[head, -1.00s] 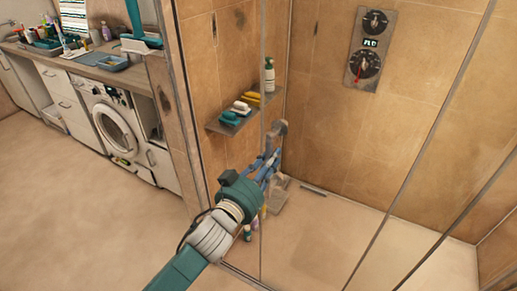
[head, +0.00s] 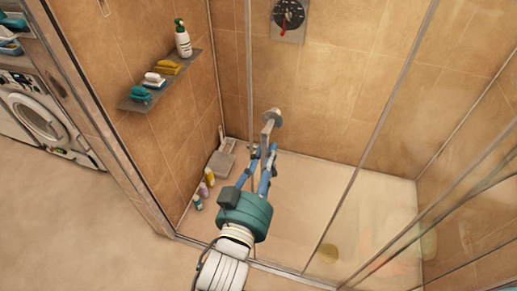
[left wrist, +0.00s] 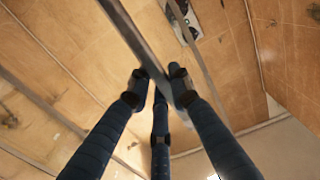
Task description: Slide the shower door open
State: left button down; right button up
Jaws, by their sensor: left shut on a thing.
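The glass shower door shows in the head view by its thin upright metal edge (head: 249,60). A grey metal handle (head: 271,122) with a round end shows at the tips of my left gripper (head: 264,152). The gripper's blue fingers are closed around the handle. In the left wrist view the fingertips (left wrist: 158,88) lie on both sides of a slanting metal bar (left wrist: 135,35), touching or nearly touching it. The glass is clear, so its exact extent is hard to see. My right gripper is not in view.
A slanting metal frame bar (head: 374,128) crosses the right. A washing machine (head: 38,118) is far left.

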pick_arm(q)
jog(key=shift+s+d+r, duration=0.1)
jog(key=shift+d+r, duration=0.1)
jog(key=shift+d, duration=0.15)
jog(key=c, duration=1.5)
grip_release()
jog(key=shift+c, duration=0.2)
jog(key=v, duration=1.2)
